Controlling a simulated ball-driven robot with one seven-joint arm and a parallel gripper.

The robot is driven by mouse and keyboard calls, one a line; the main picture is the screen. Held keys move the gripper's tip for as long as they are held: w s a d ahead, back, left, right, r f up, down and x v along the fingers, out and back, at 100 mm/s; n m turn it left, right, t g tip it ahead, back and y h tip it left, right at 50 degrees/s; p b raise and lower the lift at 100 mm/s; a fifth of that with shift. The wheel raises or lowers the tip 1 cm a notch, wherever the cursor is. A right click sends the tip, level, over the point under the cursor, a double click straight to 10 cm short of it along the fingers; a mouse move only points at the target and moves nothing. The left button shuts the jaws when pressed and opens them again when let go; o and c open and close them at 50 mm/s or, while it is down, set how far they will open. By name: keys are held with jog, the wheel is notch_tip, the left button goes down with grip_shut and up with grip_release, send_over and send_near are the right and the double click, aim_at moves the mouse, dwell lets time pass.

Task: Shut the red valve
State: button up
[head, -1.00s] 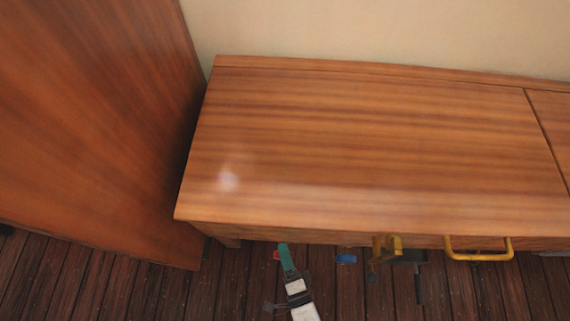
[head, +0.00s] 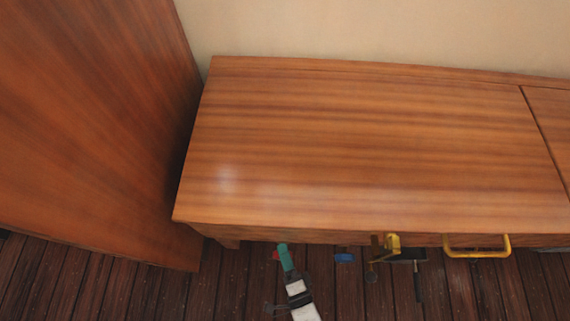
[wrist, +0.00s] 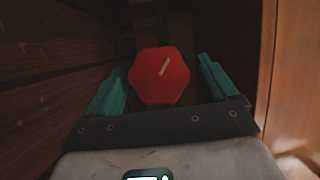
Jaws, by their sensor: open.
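The red valve (wrist: 159,76) is a red, roughly hexagonal knob with a pale slanted mark on its face, seen in the wrist view. My gripper (wrist: 160,82) is open, with one green finger on each side of the valve and visible gaps between the fingers and the knob. In the head view only a small red edge of the valve (head: 276,255) shows beside the green fingertip of my gripper (head: 285,256), below the front edge of the wooden counter. The valve's stem is hidden.
The wooden counter (head: 350,150) overhangs the valve. A blue knob (head: 345,257), a yellow lever (head: 392,244), a dark hanging handle (head: 417,280) and a yellow bar handle (head: 477,252) lie to the right. A tall wooden panel (head: 90,130) stands left. The plank floor (head: 110,285) is below.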

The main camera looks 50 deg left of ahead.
jog(key=p+v, duration=0.1)
jog(key=v, duration=0.9)
jog(key=shift+d+p, duration=0.25)
jog(key=shift+p, duration=0.1)
